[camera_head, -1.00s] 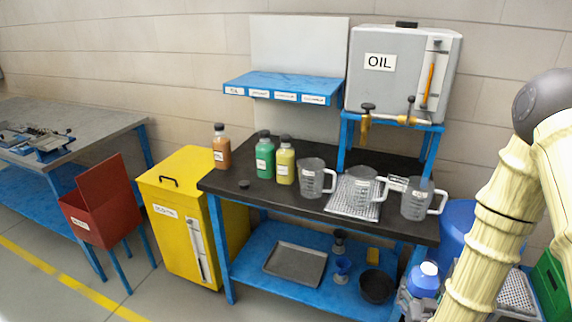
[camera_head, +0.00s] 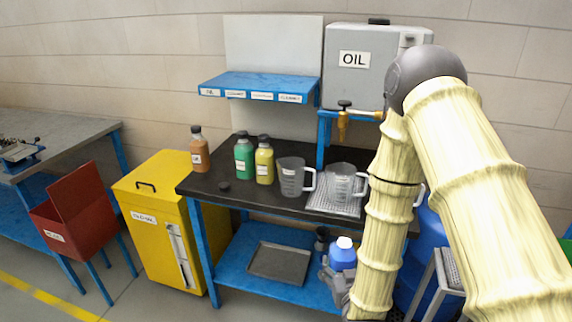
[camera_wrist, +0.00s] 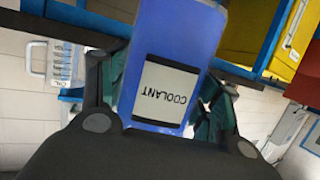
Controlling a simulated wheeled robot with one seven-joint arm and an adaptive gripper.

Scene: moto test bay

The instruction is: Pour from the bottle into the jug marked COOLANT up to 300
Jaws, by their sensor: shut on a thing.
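My gripper (camera_head: 337,279) is shut on a blue bottle (camera_head: 342,256) with a whitish top, held roughly upright in front of the bench's lower part. In the wrist view the blue bottle (camera_wrist: 178,40) sits between the fingers, its COOLANT label upside down in the picture. Whether the top is a cap or open neck I cannot tell. A clear jug (camera_head: 291,178) stands on the black benchtop. A second clear jug (camera_head: 341,184) stands on a perforated drip tray (camera_head: 330,205). A third jug is mostly hidden behind my arm; its handle (camera_head: 420,195) shows.
Brown (camera_head: 199,152), green (camera_head: 243,158) and yellow (camera_head: 264,162) bottles stand at the bench's back left. A small dark cap (camera_head: 224,186) lies before them. An OIL tank (camera_head: 365,75) with taps stands behind the jugs. A grey tray (camera_head: 277,262) lies on the lower shelf.

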